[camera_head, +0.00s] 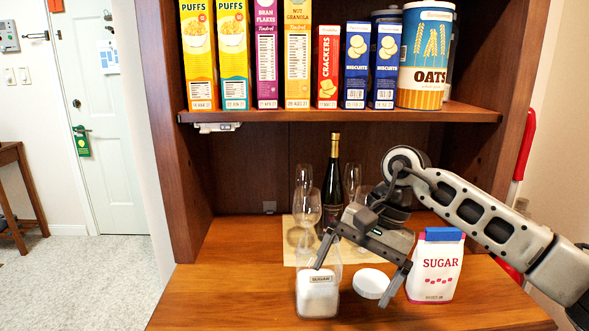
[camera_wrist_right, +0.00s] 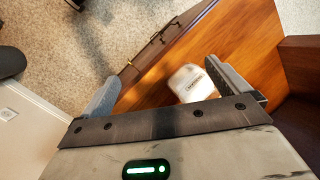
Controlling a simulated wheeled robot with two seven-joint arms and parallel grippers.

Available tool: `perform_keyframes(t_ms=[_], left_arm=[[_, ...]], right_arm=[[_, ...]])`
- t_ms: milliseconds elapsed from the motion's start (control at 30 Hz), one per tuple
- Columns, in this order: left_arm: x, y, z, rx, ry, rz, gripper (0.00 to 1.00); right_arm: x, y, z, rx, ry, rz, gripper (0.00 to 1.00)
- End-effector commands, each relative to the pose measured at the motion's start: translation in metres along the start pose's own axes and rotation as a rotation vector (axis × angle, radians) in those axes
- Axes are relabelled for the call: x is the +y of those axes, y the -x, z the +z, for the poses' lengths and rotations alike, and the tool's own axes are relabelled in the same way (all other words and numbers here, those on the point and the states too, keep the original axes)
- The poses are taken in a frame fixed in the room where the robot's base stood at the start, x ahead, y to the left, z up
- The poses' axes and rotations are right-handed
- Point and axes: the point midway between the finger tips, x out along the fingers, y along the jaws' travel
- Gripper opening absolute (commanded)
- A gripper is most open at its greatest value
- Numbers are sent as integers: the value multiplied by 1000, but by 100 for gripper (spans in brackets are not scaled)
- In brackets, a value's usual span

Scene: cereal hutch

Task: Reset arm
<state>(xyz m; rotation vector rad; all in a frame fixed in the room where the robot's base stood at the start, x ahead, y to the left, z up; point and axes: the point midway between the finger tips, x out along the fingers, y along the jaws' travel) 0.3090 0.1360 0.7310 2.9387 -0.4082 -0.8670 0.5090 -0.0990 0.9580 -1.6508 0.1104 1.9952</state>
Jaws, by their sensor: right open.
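My right gripper (camera_head: 358,268) is open and empty above the hutch counter, its fingers spread in front of the glassware. A clear jar labelled SUGAR (camera_head: 317,293) with white contents stands at the counter's front; the left fingertip overlaps its top in the picture, and I cannot tell if they touch. A round white lid (camera_head: 370,284) lies beside the jar. A white and red sugar bag (camera_head: 436,268) with a blue top stands upright to the right. In the right wrist view the open gripper (camera_wrist_right: 167,88) shows a white jar (camera_wrist_right: 190,84) beyond its fingers. My left gripper is not in view.
Cereal and biscuit boxes (camera_head: 266,60) and an oats canister (camera_head: 424,60) fill the upper shelf (camera_head: 350,116). The counter's left part (camera_head: 225,285) is clear.

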Motion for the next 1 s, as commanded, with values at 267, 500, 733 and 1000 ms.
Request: perform_keyframes(t_ms=[267, 500, 733, 1000], left_arm=[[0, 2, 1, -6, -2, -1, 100], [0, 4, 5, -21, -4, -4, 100], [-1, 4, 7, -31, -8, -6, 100], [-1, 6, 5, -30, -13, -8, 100]], right_arm=[[-57, -69, 95, -501, -309, -359, 100], [-93, -48, 154, -1386, -1079, -647, 100], [-37, -52, 94, -2323, -1972, -579, 100], [112, -159, 70, 1460, 1193, 34, 100]])
